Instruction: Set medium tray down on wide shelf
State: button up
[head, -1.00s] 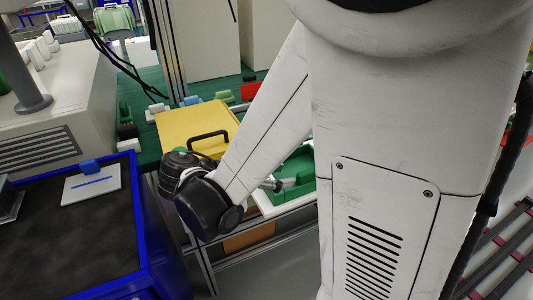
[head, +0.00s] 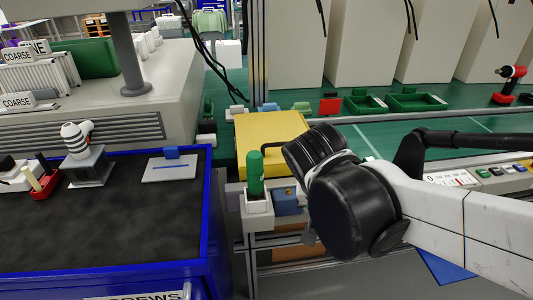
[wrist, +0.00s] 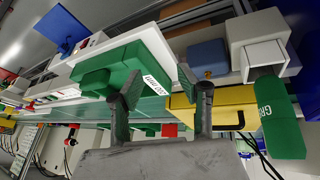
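My gripper (wrist: 162,88) shows in the wrist view with its two dark fingers spread apart and nothing clearly clamped between them. Just beyond the left finger is a green tray-like piece (wrist: 118,64) with a white label, too small to read, against a pale surface. I cannot tell whether this is the medium tray. The left fingertip overlaps its edge in the picture; contact cannot be told. In the head view my black wrist hides the fingers and whatever is under them. I cannot pick out the wide shelf for certain.
A yellow case (head: 262,135) lies left of my wrist on the green bench. A green cylinder (head: 255,175) stands in a white holder beside a blue block (head: 287,201). Small green trays (head: 416,101) sit farther back. A blue-edged black worktop (head: 110,225) is at left.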

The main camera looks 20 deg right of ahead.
jog(key=s+a+r+n+t+y, duration=0.1)
jog(key=a+r+n+t+y, duration=0.2)
jog(key=a+r+n+y, duration=0.1)
jog(key=shift+a+n+t, duration=0.3)
jog(key=shift+a+n, duration=0.3)
jog(key=shift+a, duration=0.2)
notch_tip(320, 180, up, 10)
jog(key=p, duration=0.9)
jog(key=shift+f+p, duration=0.15)
jog(key=shift+p, duration=0.25)
